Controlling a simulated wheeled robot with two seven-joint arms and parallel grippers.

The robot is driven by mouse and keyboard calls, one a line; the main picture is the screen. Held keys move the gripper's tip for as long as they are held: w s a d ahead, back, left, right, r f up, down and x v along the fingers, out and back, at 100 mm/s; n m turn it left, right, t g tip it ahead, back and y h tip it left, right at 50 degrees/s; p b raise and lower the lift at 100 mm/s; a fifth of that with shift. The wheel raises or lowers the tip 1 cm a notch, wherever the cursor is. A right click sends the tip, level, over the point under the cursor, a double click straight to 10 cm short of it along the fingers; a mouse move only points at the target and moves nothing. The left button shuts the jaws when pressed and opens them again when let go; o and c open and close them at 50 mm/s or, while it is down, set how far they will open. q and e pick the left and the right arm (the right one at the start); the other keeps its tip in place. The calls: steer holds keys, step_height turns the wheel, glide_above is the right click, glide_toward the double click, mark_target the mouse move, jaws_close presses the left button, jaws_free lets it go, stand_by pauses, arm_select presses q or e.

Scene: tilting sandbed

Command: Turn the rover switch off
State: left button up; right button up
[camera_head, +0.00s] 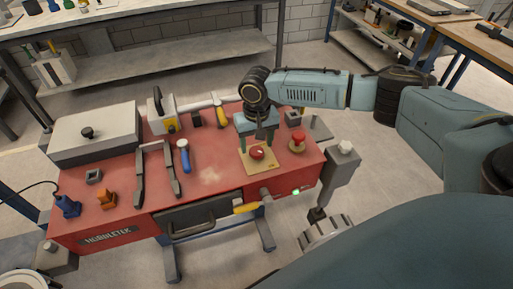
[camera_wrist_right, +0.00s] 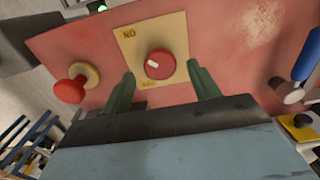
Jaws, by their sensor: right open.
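The rover switch is a round red knob (camera_head: 257,153) with a white mark, on a yellow square plate (camera_head: 268,167) on the red bench top. In the right wrist view the knob (camera_wrist_right: 160,63) sits on its plate (camera_wrist_right: 178,28), which bears the letters "NO" upside down or turned. My right gripper (camera_head: 258,144) is open, just above and behind the knob. In the wrist view its two dark green fingers (camera_wrist_right: 163,82) stand apart on either side of the knob's near edge, with nothing between them. My left gripper is not in view.
A red mushroom button (camera_head: 298,140) on a yellow base stands right of the plate, also in the wrist view (camera_wrist_right: 70,90). A blue-handled tool (camera_head: 185,157) lies to the left. A green light (camera_head: 296,192) glows on the bench front. A grey case (camera_head: 95,140) stands far left.

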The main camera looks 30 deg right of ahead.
mark_target(257, 154)
steer(key=shift+f, duration=1.2)
